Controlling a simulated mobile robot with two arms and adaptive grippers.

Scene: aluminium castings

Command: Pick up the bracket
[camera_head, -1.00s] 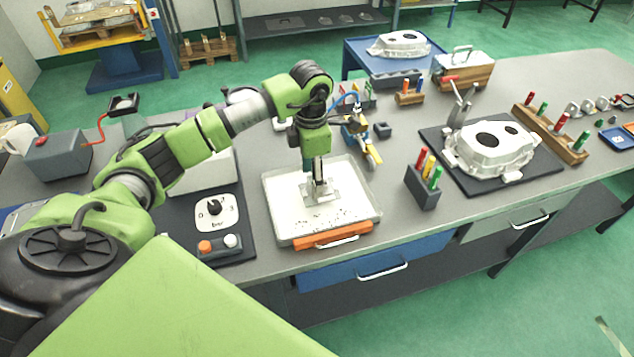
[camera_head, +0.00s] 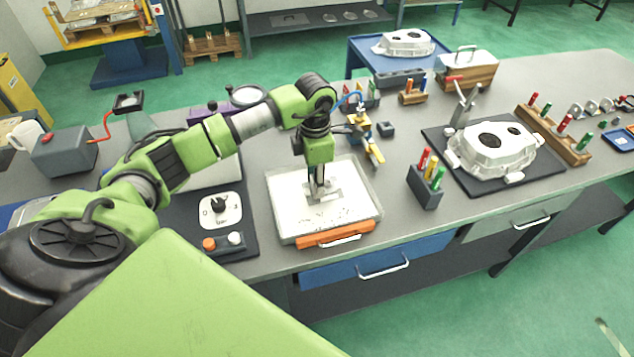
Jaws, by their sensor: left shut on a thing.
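The bracket (camera_head: 328,190) is a small pale metal piece at the middle of a white tray (camera_head: 292,228) with an orange front strip. My left gripper (camera_head: 318,191) points straight down over the tray and is shut on the bracket. The gripper's fingers hide part of the bracket, and I cannot tell whether it is clear of the tray surface. My right gripper is not in view.
Left of the tray is a dark panel with a dial (camera_head: 220,207) and buttons. To the right stand a holder with coloured pens (camera_head: 426,192) and a large casting (camera_head: 490,150) on a dark mat. A yellow and blue tool (camera_head: 366,140) is behind the tray.

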